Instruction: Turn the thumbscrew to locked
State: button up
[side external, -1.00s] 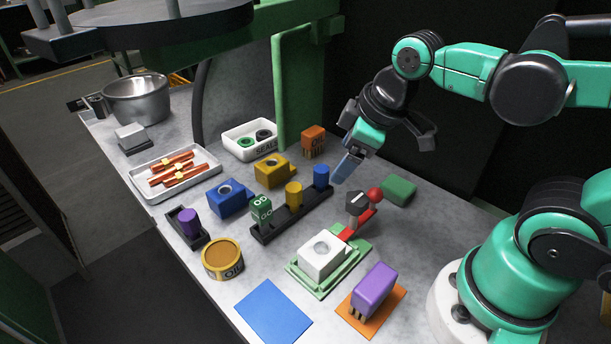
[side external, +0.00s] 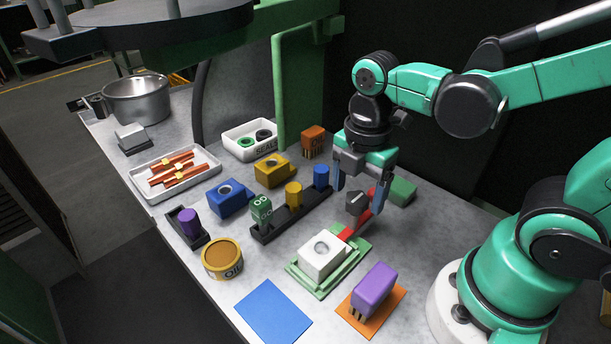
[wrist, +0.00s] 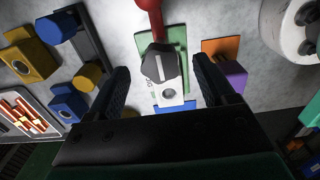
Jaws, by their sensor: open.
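The thumbscrew is a dark grey faceted knob (side external: 356,203) with a pale line on its top. In the wrist view the knob (wrist: 159,64) shows its line running nearly up and down the picture. A red lever (side external: 358,225) with a ball end runs beside it, and it also shows in the wrist view (wrist: 151,18). A white block (side external: 323,257) with a round socket sits on a green base (side external: 302,280) just in front. My gripper (side external: 359,193) points down with its fingers open, one on either side of the knob from above.
A green block (side external: 402,191) lies close behind my gripper. A black rack (side external: 268,233) with green, yellow and blue pegs stands to the left. A purple block (side external: 374,288) on an orange mat (side external: 345,314) is at the front right. The bench around the blue mat (side external: 273,310) is mostly clear.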

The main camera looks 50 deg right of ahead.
jog(key=shift+f, duration=0.5)
grip_shut()
